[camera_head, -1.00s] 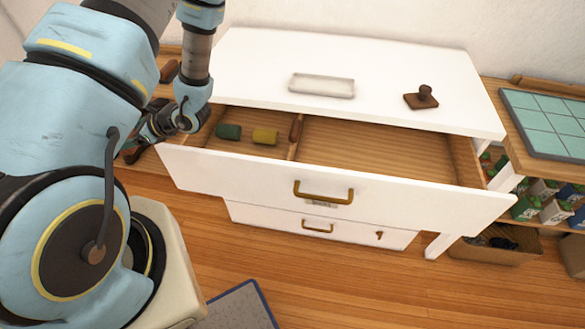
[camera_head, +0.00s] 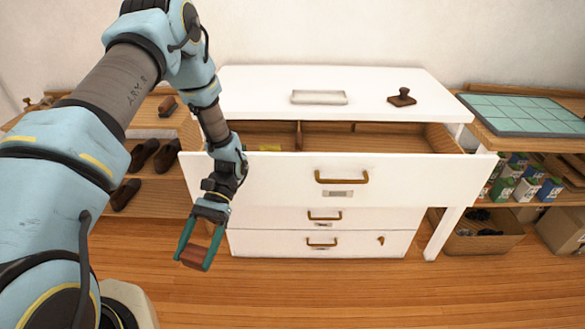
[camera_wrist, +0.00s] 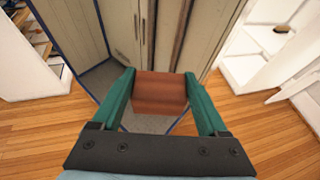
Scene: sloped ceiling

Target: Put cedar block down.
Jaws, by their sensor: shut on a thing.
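The cedar block, a small reddish-brown block (camera_head: 194,256), is between the green fingers of my gripper (camera_head: 195,258). In the head view it hangs in the air in front of the white dresser's left side (camera_head: 262,217), over the wooden floor. In the wrist view the cedar block (camera_wrist: 160,93) sits across the fingertips of my gripper (camera_wrist: 160,84), with a finger against each end. The gripper is shut on it. No surface touches the block in either view.
The dresser's top drawer (camera_head: 425,188) is pulled out; a yellow piece (camera_head: 269,148) shows inside. A white tray (camera_head: 319,97) and brown stamp-like object (camera_head: 401,97) are on top. Shoes (camera_head: 143,154) stand on a left shelf. The wrist view shows a pale cabinet (camera_wrist: 128,30) ahead.

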